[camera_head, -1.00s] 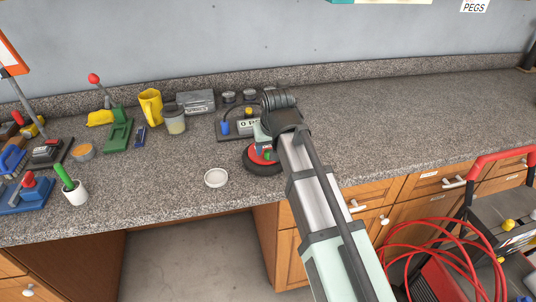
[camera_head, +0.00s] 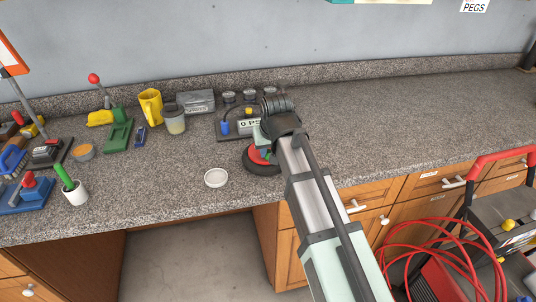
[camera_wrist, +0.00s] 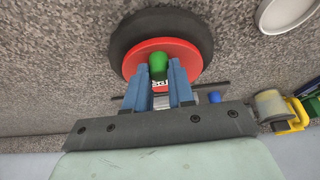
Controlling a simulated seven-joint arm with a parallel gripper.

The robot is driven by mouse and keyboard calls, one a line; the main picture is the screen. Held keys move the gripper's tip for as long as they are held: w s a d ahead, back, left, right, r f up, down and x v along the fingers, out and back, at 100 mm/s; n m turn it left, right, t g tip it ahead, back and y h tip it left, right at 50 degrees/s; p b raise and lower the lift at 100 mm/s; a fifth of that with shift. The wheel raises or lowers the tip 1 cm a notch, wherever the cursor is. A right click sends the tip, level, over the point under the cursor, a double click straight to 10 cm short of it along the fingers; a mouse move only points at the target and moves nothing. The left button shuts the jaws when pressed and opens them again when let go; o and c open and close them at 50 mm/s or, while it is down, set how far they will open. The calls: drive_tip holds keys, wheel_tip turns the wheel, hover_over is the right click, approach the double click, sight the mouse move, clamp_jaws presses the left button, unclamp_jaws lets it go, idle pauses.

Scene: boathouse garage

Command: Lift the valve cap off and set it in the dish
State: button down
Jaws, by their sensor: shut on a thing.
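The green valve cap (camera_wrist: 158,62) is between the blue fingertips of my gripper (camera_wrist: 158,78), which is shut on it. In the wrist view it overlaps the red hub of a black-tyred wheel (camera_wrist: 192,28). I cannot tell whether the cap is still on the valve or clear of it. In the head view the wheel (camera_head: 262,168) lies flat near the counter's front edge, partly hidden by my arm and gripper (camera_head: 268,152). The white round dish (camera_head: 216,178) is empty, just left of the wheel; its rim also shows in the wrist view (camera_wrist: 262,20).
A gauge board (camera_head: 230,136) with a blue part stands behind the wheel. The counter right of my arm is clear.

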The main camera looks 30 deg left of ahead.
sight(268, 152)
wheel_tip(268, 152, up, 14)
drive_tip(key=shift+r, duration=0.25)
idle(1.6)
drive_tip(key=s+a+f+n+g, duration=0.1)
drive_tip(key=s+a+f+n, duration=0.3)
drive_tip(key=s+a+f, duration=0.6)
drive_tip(key=shift+s+a+f+n+g+y, duration=0.35)
drive_tip(key=shift+s+f, duration=0.4)
drive_tip(key=shift+s, duration=0.4)
drive_tip(key=shift+f, duration=0.15)
drive_tip(key=shift+f, duration=2.35)
drive_tip(key=shift+f, duration=0.15)
